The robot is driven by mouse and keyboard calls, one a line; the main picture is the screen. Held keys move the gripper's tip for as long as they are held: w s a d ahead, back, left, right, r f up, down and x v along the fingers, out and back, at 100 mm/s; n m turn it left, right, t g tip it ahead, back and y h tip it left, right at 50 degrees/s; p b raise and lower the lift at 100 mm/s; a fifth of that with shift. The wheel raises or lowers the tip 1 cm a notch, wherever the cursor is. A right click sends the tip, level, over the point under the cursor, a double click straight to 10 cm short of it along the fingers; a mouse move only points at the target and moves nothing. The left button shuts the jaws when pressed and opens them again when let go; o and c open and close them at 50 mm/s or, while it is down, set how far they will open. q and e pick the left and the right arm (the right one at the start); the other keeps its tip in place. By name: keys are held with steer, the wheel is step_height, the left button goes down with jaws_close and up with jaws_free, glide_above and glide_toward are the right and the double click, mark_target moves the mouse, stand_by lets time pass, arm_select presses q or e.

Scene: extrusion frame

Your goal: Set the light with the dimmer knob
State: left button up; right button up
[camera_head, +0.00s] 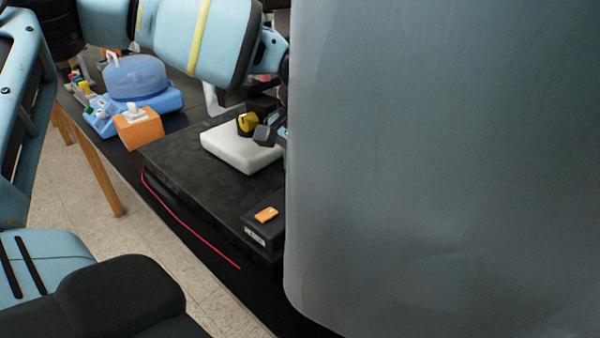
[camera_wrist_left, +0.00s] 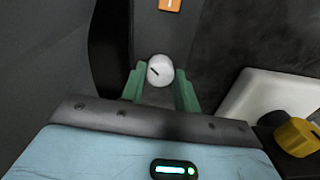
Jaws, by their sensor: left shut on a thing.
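A round white dimmer knob (camera_wrist_left: 160,70) with a short dark, slanted mark shows in the left wrist view. It sits on a dark grey strip (camera_wrist_left: 160,30). My left gripper (camera_wrist_left: 160,88) has its green fingers on either side of the knob and is shut on it. An orange switch (camera_head: 266,214) sits on a dark box (camera_head: 262,232); an orange piece (camera_wrist_left: 170,4) also shows in the left wrist view. My right gripper is not in view. I cannot make out a light.
A large grey surface (camera_head: 440,170) blocks the right half of the head view. A white block (camera_head: 238,150) with a yellow and black part (camera_head: 247,123) stands beside the gripper. An orange box (camera_head: 139,130) and a blue container (camera_head: 136,78) are further left.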

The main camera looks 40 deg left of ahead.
mark_target(300, 181)
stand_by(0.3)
arm_select(q)
steer(key=o, duration=1)
steer(key=shift+c, duration=0.2)
steer(key=shift+r, duration=3.95)
